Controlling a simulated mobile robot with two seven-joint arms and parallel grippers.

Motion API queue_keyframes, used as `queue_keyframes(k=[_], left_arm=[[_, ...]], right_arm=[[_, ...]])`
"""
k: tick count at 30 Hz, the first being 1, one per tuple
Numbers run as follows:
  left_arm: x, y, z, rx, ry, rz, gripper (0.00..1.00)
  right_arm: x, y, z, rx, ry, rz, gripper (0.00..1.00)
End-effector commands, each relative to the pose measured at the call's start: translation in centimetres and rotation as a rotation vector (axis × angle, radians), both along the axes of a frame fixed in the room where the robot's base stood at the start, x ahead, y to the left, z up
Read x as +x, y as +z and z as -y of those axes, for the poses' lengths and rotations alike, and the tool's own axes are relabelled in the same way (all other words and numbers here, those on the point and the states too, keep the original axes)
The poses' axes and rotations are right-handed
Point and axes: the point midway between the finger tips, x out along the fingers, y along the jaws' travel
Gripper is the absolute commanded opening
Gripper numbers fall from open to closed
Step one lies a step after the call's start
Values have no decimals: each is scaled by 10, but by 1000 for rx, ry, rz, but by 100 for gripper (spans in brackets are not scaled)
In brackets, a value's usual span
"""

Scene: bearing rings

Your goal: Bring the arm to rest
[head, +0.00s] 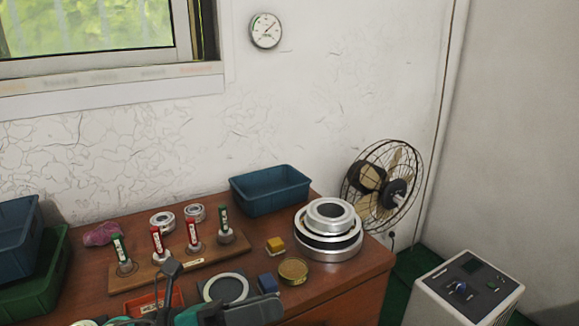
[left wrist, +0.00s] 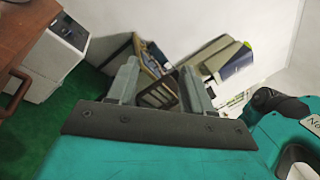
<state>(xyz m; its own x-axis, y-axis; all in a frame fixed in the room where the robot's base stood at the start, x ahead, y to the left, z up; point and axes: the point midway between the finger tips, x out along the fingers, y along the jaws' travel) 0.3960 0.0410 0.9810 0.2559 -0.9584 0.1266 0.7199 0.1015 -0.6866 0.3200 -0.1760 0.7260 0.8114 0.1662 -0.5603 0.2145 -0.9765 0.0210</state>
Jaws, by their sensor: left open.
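My left gripper (head: 250,312) is low at the front edge of the head view, in front of the table, partly cut off by the frame. In the left wrist view its two fingers (left wrist: 162,88) stand apart with nothing between them. They point towards the floor and wall beside the table. My right gripper is in neither view. Silver bearing rings (head: 328,240) are stacked at the table's right end. Two small rings (head: 162,221) lie at the back. A wooden board (head: 185,264) carries several upright posts with red and green labels.
The wooden table (head: 345,277) also holds a blue bin (head: 270,190), a light ring on a dark base (head: 225,288), a brass disc (head: 293,271), a yellow block (head: 275,245) and a blue block (head: 267,283). A fan (head: 382,187) and white cabinet (head: 465,290) stand right.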

Motion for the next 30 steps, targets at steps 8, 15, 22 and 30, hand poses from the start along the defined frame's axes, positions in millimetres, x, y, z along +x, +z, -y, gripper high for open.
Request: queue_keyframes(k=[8, 15, 22, 30], left_arm=[[29, -81, -79, -834, 536, -1088, 50], [-38, -208, -129, -1380, 916, -1786, 50], [-80, -248, -136, -1570, 1050, -2003, 50], [-82, -250, -136, -1575, 1056, -2012, 50]], right_arm=[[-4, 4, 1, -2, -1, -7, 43], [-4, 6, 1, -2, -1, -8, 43], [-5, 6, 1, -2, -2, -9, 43], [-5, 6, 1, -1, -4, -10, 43]])
